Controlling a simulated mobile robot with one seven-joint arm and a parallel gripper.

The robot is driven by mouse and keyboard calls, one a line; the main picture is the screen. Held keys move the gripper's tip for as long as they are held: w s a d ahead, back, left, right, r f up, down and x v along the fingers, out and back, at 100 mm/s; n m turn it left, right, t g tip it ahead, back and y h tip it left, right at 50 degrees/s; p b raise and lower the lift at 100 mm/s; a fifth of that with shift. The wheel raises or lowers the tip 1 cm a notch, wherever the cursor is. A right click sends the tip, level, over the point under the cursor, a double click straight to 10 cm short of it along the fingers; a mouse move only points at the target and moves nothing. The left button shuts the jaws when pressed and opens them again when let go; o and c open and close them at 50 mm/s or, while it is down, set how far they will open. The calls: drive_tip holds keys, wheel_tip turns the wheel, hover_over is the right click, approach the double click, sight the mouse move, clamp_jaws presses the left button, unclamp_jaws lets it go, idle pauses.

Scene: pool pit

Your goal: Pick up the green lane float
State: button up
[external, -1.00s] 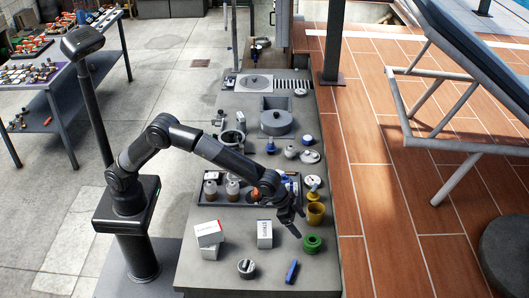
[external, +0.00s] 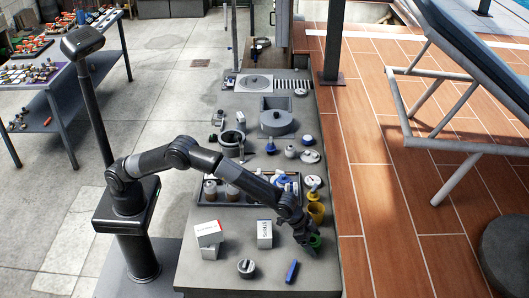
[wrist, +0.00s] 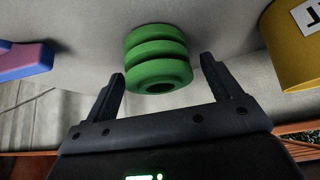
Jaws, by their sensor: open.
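The green lane float (wrist: 158,60) is a ribbed green cylinder with a hole in its end. In the wrist view it lies just beyond my fingertips, in line with the gap between them. My gripper (wrist: 162,82) is open and empty, with one finger on each side of that gap. In the external view the float (external: 315,241) is on the grey bench near its right edge, partly hidden by my gripper (external: 308,240), which is at it from above. I cannot tell if the fingers touch it.
A yellow cup (external: 317,212) stands close behind the float; it shows at the right of the wrist view (wrist: 292,45). A blue block (external: 291,271) lies in front, and white boxes (external: 208,233) stand to the left. The bench's right edge is close.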

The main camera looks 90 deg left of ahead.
drive_tip(key=shift+w+f, duration=0.4)
drive_tip(key=shift+f, duration=0.2)
drive_tip(key=c, duration=1.1)
